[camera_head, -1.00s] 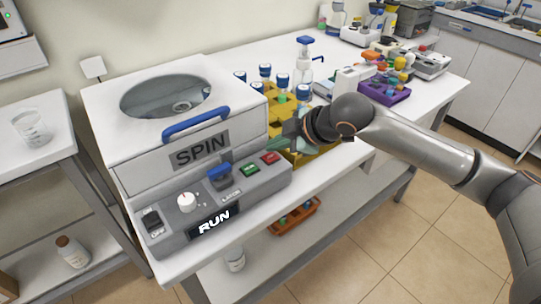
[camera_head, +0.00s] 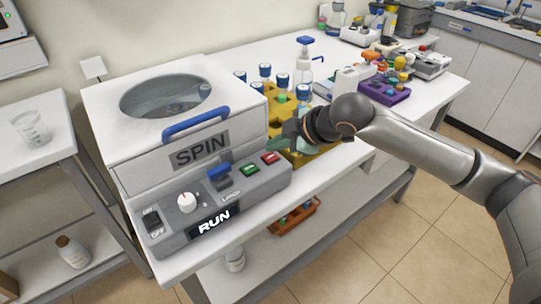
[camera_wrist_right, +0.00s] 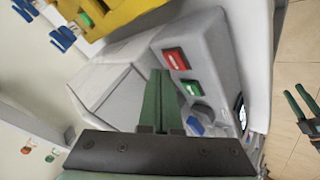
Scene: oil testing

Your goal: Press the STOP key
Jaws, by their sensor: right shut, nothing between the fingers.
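The red key (camera_head: 270,158), its lettering too small to read, is on the sloped front panel of the white and grey centrifuge (camera_head: 203,153), right of a green key (camera_head: 249,169). Both also show in the right wrist view, the red key (camera_wrist_right: 176,59) and the green key (camera_wrist_right: 191,88). My right gripper (camera_head: 277,142) is shut and empty, behind and above the red key in the head view. Its green fingers (camera_wrist_right: 160,73) are together and look apart from the key. My left gripper (camera_wrist_right: 300,104) shows at the right edge of the wrist view, fingers apart.
The panel also has a blue switch (camera_head: 219,172), a white dial (camera_head: 187,202), an on/off switch (camera_head: 152,220) and a RUN display (camera_head: 215,222). A yellow rack (camera_head: 318,138) stands close beside the centrifuge, near my right gripper. Blue-capped bottles (camera_head: 265,72) stand behind it.

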